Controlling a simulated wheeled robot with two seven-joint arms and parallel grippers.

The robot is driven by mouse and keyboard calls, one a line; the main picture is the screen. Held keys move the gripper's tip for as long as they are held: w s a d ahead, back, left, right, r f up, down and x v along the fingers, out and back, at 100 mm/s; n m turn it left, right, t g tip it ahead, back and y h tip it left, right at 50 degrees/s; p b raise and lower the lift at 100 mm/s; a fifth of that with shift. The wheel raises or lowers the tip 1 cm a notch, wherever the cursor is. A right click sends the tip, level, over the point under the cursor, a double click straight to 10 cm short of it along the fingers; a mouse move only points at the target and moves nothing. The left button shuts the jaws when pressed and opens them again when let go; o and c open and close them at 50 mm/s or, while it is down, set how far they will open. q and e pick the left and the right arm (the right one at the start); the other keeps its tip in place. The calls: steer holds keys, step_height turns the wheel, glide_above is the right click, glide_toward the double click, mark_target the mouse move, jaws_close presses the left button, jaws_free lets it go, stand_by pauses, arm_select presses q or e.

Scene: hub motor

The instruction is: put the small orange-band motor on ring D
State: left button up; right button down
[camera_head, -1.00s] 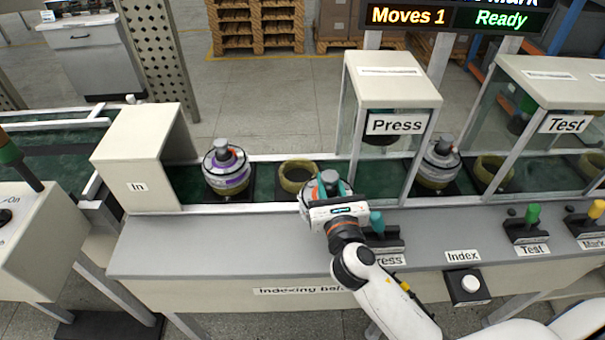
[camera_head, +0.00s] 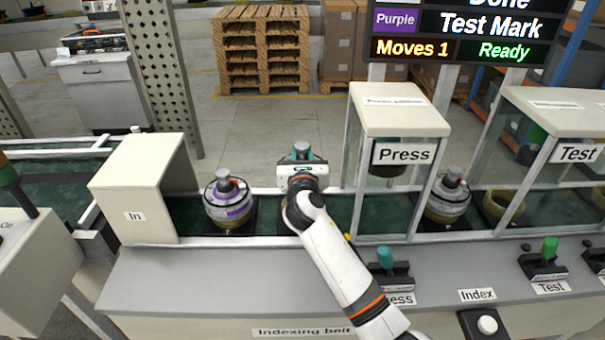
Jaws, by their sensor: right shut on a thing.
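My right gripper (camera_head: 302,160) is raised over the belt between the In housing and the Press. A purple-band motor (camera_head: 228,203) sits upright on the belt to the left. Another grey-topped motor (camera_head: 447,197) sits right of the Press. An empty olive ring (camera_head: 503,206) lies further right. I cannot read a letter D on any ring. My left gripper is not in view.
The In housing (camera_head: 140,200) stands left and the Press housing (camera_head: 400,110) right of my gripper, with the Test housing (camera_head: 550,110) beyond. A teal Press lever (camera_head: 385,258) and white Index button (camera_head: 487,324) are in front. The sign (camera_head: 460,30) reads "Moves 1" and "Ready".

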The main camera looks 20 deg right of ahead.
step_height(320, 180, down, 4)
steer(key=shift+r+b, duration=0.2)
steer(key=shift+b, duration=0.2)
steer(key=shift+f+b, duration=0.6)
steer(key=shift+f, duration=1.2)
steer(key=c, duration=1.4)
jaws_free()
steer(key=shift+s+f, duration=0.1)
steer(key=shift+f, duration=0.15)
steer(key=o, duration=0.6)
steer(key=shift+o, duration=0.2)
steer(key=v, duration=1.2)
